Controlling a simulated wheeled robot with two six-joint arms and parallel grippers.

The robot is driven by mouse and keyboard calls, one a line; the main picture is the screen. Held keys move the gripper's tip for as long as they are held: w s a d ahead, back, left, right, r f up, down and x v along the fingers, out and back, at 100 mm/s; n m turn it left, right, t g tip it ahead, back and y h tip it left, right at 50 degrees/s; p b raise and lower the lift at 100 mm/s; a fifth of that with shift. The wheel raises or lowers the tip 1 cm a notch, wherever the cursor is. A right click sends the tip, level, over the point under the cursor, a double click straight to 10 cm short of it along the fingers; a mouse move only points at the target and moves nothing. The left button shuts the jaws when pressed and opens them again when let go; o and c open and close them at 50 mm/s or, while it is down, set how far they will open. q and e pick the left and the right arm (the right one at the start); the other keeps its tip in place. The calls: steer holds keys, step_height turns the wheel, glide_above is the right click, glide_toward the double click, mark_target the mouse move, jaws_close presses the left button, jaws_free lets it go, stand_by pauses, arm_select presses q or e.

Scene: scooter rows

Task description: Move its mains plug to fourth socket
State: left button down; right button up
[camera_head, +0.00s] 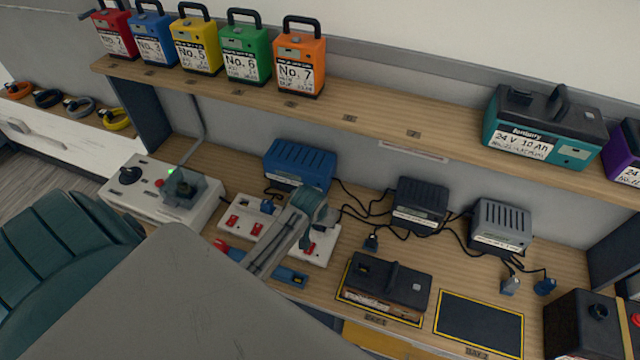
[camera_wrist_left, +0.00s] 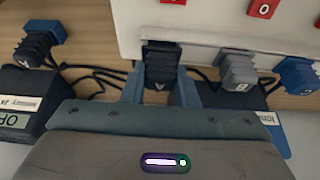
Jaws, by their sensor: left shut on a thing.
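In the left wrist view my left gripper (camera_wrist_left: 158,90) is shut on a black mains plug (camera_wrist_left: 161,62). The plug is at the edge of the white socket strip (camera_wrist_left: 195,22); I cannot tell whether it is seated. A grey plug (camera_wrist_left: 237,70) and a blue plug (camera_wrist_left: 297,75) stand along the same edge, to its right. In the head view the white strip (camera_head: 322,252), with red switches, is partly covered by my left arm, and the left gripper (camera_head: 306,240) is over it, its fingertips hidden. My right gripper is not in view.
A blue charger (camera_head: 300,163), a dark charger (camera_head: 420,203) and a grey charger (camera_head: 501,225) stand behind, with black cables. A yellow-edged pad (camera_head: 480,322) is empty.

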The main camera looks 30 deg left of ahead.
arm_select(q)
steer(key=shift+f, duration=0.3)
steer(key=c, duration=1.3)
jaws_free()
steer(key=shift+o, duration=1.2)
steer(key=b+v, duration=0.2)
steer(key=v, duration=0.9)
steer(key=shift+b, duration=0.4)
